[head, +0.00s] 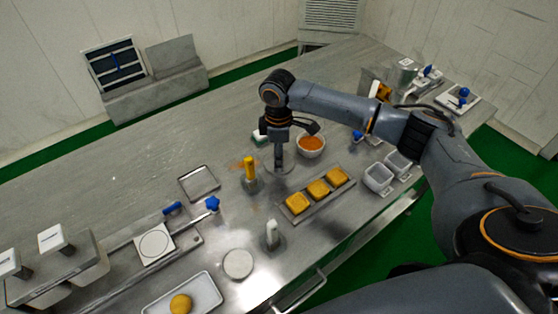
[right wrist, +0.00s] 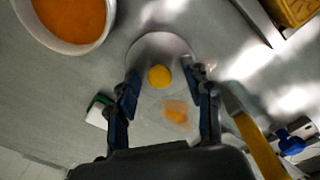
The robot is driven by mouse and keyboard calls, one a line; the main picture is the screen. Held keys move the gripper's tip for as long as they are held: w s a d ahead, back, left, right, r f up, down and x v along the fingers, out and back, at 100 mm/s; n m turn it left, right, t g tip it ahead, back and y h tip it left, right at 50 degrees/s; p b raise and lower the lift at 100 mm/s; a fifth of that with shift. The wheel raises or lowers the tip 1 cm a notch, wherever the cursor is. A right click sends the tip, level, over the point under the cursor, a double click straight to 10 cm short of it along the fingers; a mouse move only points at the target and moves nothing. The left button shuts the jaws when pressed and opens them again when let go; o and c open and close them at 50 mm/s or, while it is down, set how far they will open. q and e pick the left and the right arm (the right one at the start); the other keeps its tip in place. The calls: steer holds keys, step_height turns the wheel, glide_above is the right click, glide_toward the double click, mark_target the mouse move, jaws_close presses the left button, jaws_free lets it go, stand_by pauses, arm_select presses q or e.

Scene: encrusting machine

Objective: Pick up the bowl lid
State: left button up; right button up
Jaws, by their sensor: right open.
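The bowl lid (right wrist: 160,45) is a round grey metal disc with a yellow knob (right wrist: 159,76), lying on the table in the right wrist view. My right gripper (right wrist: 163,82) is open above it, with one finger on each side of the knob and visible gaps between. In the head view my right gripper (head: 280,163) points straight down and hides much of the lid. The bowl (head: 311,146) of orange filling stands uncovered just beside the lid, and it also shows in the right wrist view (right wrist: 72,47). My left gripper is not in view.
A yellow-handled tool (head: 249,169) stands left of the gripper, also close in the right wrist view (right wrist: 258,145). A green-and-white sponge (right wrist: 97,110) lies nearby. A tray of yellow blocks (head: 328,202) is at right front. The table's back left is clear.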

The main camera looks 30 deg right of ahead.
steer(key=c, duration=0.4)
jaws_close()
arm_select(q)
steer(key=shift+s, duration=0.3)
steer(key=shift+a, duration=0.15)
arm_select(e)
steer(key=shift+r, duration=0.15)
